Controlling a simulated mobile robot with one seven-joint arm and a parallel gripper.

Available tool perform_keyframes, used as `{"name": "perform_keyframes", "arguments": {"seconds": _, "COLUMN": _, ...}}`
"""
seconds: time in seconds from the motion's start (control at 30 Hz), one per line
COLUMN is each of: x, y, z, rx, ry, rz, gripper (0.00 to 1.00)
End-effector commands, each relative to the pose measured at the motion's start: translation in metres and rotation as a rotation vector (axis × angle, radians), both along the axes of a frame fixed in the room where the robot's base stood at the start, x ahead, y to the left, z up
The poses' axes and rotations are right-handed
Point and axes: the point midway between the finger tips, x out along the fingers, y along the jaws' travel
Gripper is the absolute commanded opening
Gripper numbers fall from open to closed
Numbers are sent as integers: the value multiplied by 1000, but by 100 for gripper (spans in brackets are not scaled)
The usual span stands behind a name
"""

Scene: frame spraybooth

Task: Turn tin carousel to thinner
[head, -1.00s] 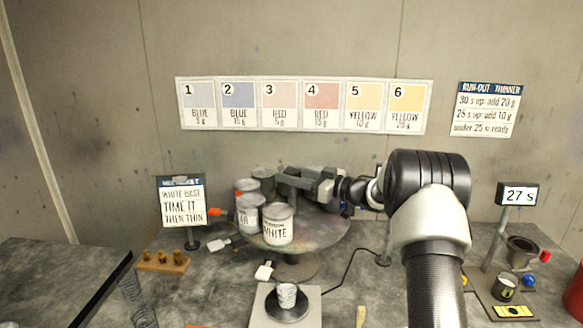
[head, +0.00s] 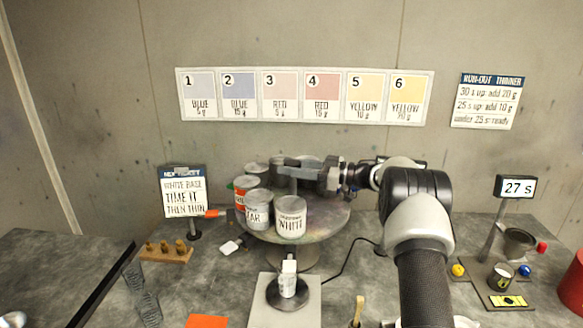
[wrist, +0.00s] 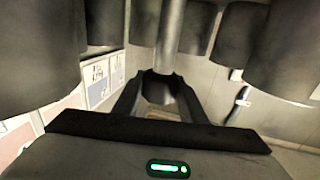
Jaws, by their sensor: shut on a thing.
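The tin carousel (head: 326,225) is a round, paint-stained turntable on a stand at the middle of the bench. On its front and left stand a tin marked WHITE (head: 291,219), a tin whose label reads partly "EAR" (head: 258,212), an orange-labelled tin (head: 239,193) and another grey tin (head: 256,168). No label reading thinner is legible. My gripper (head: 291,170) reaches in from the right above the tins and is shut on the carousel's upright metal post (head: 293,186). The wrist view shows the post (wrist: 171,35) between the fingers, with dark tins around.
A ticket sign (head: 185,192) stands left. A viscosity stand with a 27 s display (head: 516,188) is at right. Wall charts hang behind.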

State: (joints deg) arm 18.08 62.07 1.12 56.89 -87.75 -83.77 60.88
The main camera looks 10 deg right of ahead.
Motion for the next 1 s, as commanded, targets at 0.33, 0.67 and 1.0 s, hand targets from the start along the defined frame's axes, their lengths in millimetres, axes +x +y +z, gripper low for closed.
{"name": "perform_keyframes", "arguments": {"seconds": 0.33, "x": 0, "y": 0, "z": 1, "rx": 2, "ry": -1, "rz": 0, "gripper": 56}}
{"name": "perform_keyframes", "arguments": {"seconds": 0.67, "x": -12, "y": -29, "z": -1, "rx": 1, "ry": -1, "rz": -3, "gripper": 56}}
{"name": "perform_keyframes", "arguments": {"seconds": 1.0, "x": -30, "y": -66, "z": 0, "rx": 2, "ry": -1, "rz": 0, "gripper": 56}}
